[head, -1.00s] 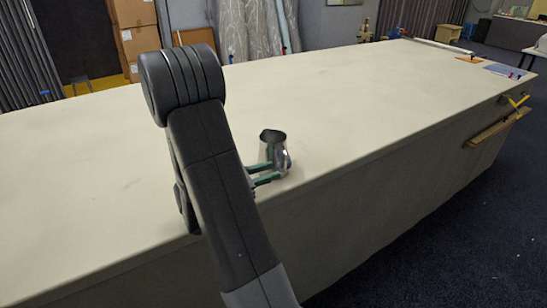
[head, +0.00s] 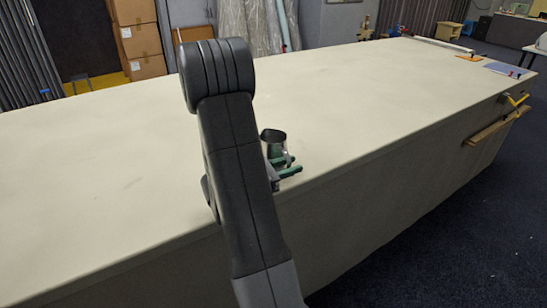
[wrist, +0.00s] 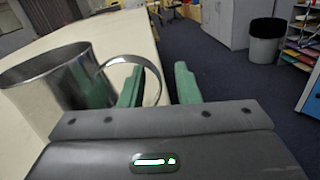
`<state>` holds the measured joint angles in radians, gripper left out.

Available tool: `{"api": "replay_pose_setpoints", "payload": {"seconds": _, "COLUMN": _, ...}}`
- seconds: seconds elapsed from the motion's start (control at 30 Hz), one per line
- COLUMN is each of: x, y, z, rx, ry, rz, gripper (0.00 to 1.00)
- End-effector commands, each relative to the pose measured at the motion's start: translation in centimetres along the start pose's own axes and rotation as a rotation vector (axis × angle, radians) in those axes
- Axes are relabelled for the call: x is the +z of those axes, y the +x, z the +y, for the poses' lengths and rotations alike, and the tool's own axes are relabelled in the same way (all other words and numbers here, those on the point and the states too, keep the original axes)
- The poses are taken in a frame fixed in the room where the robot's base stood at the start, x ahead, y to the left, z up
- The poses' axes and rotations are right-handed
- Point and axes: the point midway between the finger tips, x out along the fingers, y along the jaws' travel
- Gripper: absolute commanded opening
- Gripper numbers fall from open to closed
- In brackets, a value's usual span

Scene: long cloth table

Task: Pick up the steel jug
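The steel jug (head: 272,141) stands upright on the table near its front edge, partly behind my arm in the head view. In the wrist view the jug (wrist: 62,82) fills the left side, with its loop handle (wrist: 158,78) toward the right. My gripper (head: 288,168) is in front of the jug. In the wrist view my gripper (wrist: 160,85) has its two green fingers apart. The left finger appears within the handle's loop and the handle's outer bar shows between the fingers. I cannot tell whether either finger touches it.
The long cloth table (head: 400,100) is mostly clear around the jug. Its front edge runs close by. Clamps and flat items lie at the far right end. A dark bin (wrist: 267,40) stands on the floor beyond.

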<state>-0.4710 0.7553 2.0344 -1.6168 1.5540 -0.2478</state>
Motion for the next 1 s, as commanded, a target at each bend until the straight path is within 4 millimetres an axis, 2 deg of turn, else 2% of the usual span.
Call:
{"api": "replay_pose_setpoints", "payload": {"seconds": 0.03, "x": 0.00, "y": -0.01, "z": 0.01, "rx": 0.000, "ry": 0.000, "rz": 0.000, "gripper": 0.24}}
{"api": "replay_pose_setpoints", "payload": {"seconds": 0.17, "x": 0.00, "y": -0.02, "z": 0.01, "rx": 0.000, "ry": 0.000, "rz": 0.000, "gripper": 0.00}}
{"api": "replay_pose_setpoints", "payload": {"seconds": 1.0, "x": -0.04, "y": -0.02, "z": -0.02, "rx": 0.000, "ry": -0.002, "rz": 0.001, "gripper": 0.00}}
